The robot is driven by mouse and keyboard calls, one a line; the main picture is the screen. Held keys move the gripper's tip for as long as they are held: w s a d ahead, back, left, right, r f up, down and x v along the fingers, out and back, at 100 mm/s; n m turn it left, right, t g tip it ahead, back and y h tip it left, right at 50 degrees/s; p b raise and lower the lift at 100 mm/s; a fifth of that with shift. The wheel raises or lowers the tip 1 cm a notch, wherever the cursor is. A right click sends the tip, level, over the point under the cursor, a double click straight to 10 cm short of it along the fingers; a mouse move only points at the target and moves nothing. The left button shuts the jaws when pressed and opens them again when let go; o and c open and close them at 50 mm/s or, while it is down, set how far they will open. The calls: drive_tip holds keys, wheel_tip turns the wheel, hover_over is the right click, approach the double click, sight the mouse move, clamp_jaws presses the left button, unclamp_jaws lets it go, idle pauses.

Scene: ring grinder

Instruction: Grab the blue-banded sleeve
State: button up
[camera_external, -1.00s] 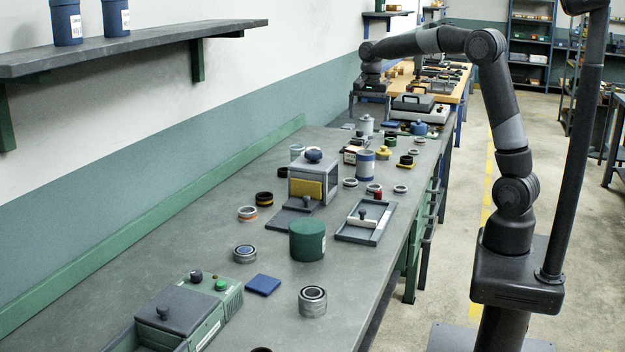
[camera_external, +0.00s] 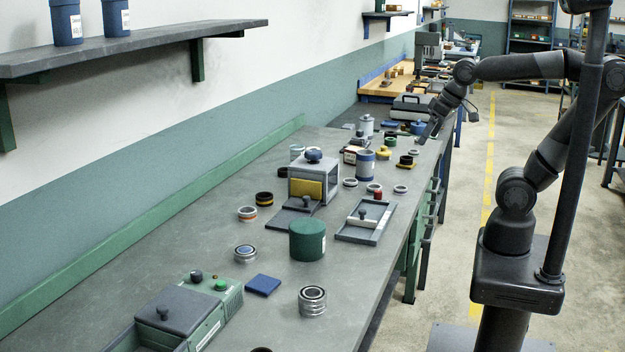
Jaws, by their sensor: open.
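My gripper (camera_external: 428,133) is small in the external view, above the far right part of the long grey workbench (camera_external: 190,235). It is open; its fingers are dark and hard to make out, and I see nothing held in them. A short grey ring with blue on top (camera_external: 245,254) stands at the near middle of the bench, well away from my gripper. A pale bluish ring (camera_external: 296,151) stands farther back, partly hidden by a grey open box. I cannot tell from this view which of these is the blue-banded sleeve.
The grey box (camera_external: 328,186) with a blue knob, a green canister (camera_external: 307,240) and a grey tray (camera_external: 348,235) stand mid-bench. A blue cylinder (camera_external: 366,165) and several small rings lie beyond. A green case (camera_external: 228,300) is at the front. The left side of the bench is mostly clear.

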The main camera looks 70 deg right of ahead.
drive_tip(key=s+f+n, duration=0.1)
drive_tip(key=s+a+f+n, duration=0.1)
drive_tip(key=s, duration=0.1)
drive_tip(key=shift+a+t, duration=0.1)
drive_tip(key=shift+t, duration=0.2)
drive_tip(key=c, duration=0.4)
drive_tip(key=shift+o, duration=0.2)
